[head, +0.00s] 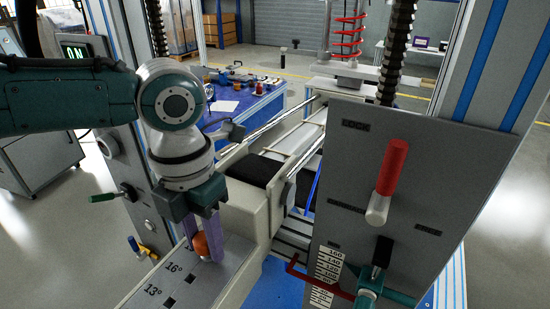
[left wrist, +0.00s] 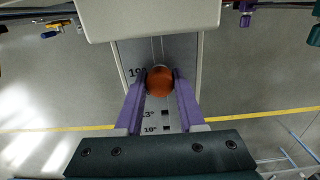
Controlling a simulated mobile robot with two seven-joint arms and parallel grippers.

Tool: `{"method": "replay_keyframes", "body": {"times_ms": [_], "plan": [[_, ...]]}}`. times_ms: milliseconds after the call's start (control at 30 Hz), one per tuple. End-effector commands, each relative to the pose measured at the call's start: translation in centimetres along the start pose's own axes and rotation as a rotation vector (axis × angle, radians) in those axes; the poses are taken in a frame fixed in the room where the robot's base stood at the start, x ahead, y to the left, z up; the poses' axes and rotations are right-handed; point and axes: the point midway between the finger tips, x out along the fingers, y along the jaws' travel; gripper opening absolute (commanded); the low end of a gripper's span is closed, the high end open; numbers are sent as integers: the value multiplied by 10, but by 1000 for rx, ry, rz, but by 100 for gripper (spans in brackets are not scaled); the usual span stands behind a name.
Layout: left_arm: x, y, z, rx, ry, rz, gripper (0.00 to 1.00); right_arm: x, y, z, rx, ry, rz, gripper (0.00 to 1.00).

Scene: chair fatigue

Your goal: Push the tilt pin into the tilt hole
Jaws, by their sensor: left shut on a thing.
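My left gripper (head: 207,238) has purple fingers and points down over a grey tilt plate (head: 152,297). It is shut on the tilt pin's round orange-brown knob (head: 200,245). In the left wrist view the knob (left wrist: 160,81) sits between the two fingertips, over the plate's centre line. The pin's shaft and whatever hole is under it are hidden by the knob and fingers. Dark square holes marked 16° and 13° show in the head view. Holes (left wrist: 166,113) also show on the plate in the left wrist view.
A cream housing (head: 243,205) and a dark pad (head: 258,171) stand close beside the plate. A grey upright panel (head: 375,160) with a red handle (head: 392,168) rises on the right. A blue table (head: 235,105) with small parts is behind.

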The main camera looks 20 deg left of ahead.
Motion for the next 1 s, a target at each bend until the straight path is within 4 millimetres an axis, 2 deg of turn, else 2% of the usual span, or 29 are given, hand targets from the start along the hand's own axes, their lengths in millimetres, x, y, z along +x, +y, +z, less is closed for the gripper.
{"method": "replay_keyframes", "body": {"times_ms": [33, 67, 367, 667, 767, 1000], "plan": [[2, 0, 0, 0, 0, 0, 0, 2, 0, 1, 0, 0, 0, 100], [2, 0, 0, 0, 0, 0, 40, 2, 0, 0, 0, 0, 0, 100], [1, 0, 0, 0, 0, 0, 73, 1, 0, 0, 0, 0, 0, 100], [-2, 0, 0, 0, 0, 0, 73, 1, 0, 0, 0, 0, 0, 100], [-13, 0, 1, 1, -2, -1, 73, 0, 0, 0, 0, 0, 0, 100], [-61, 0, 1, 1, -5, 0, 73, 2, 0, 1, 0, 0, 0, 100]]}}
